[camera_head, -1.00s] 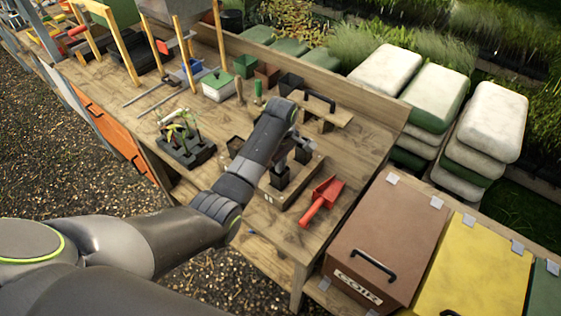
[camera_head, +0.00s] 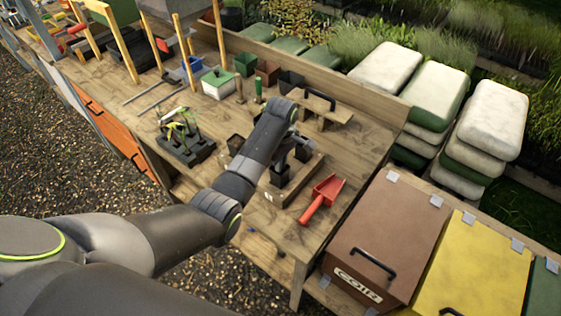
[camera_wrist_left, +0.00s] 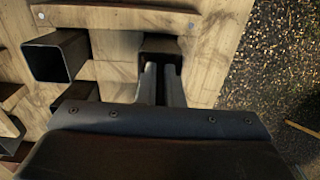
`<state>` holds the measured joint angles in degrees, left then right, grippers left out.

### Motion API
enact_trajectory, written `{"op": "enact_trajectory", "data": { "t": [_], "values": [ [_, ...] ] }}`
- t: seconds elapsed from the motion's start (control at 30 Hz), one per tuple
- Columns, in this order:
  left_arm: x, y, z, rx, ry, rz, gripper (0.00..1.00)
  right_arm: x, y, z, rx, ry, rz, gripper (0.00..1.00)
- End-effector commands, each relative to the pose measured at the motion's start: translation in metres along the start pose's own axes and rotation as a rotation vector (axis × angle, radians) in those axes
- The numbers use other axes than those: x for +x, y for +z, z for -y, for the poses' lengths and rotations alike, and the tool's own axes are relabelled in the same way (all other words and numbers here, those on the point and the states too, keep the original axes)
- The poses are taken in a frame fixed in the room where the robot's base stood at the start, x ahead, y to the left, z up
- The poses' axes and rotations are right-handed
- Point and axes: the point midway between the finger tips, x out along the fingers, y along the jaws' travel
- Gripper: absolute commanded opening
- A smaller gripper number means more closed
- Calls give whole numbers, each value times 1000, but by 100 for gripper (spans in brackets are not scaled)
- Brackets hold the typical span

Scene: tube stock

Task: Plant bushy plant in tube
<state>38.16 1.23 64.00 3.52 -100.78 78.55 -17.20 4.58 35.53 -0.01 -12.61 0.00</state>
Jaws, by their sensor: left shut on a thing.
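My left gripper (camera_head: 288,165) is at the wooden tube stand (camera_head: 285,192) on the bench, mostly hidden behind my own wrist in the head view. In the left wrist view its fingers (camera_wrist_left: 161,82) are close together, reaching down to the mouth of a black square tube (camera_wrist_left: 160,46). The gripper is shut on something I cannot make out. A second black square tube (camera_wrist_left: 58,57) stands open to the left in that view. Green seedlings (camera_head: 178,127) stand in a black tray (camera_head: 186,152) left of my arm. Which is the bushy plant I cannot tell. My right gripper is not in view.
A red scoop (camera_head: 322,198) lies right of the stand. A wooden float (camera_head: 322,110) with a black handle lies behind it. A white box (camera_head: 217,88) and small pots (camera_head: 267,73) stand at the back. The brown COIR bin (camera_head: 385,235) is at the right.

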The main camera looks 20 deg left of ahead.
Motion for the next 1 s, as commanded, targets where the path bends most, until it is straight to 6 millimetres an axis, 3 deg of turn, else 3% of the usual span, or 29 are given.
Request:
{"op": "enact_trajectory", "data": {
  "t": [0.97, 1.0],
  "values": [
    [4, 0, 0, 0, 0, 0, 0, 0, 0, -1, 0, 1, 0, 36],
    [4, 0, 0, 0, 1, 0, 11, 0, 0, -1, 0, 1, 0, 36]
  ]
}}
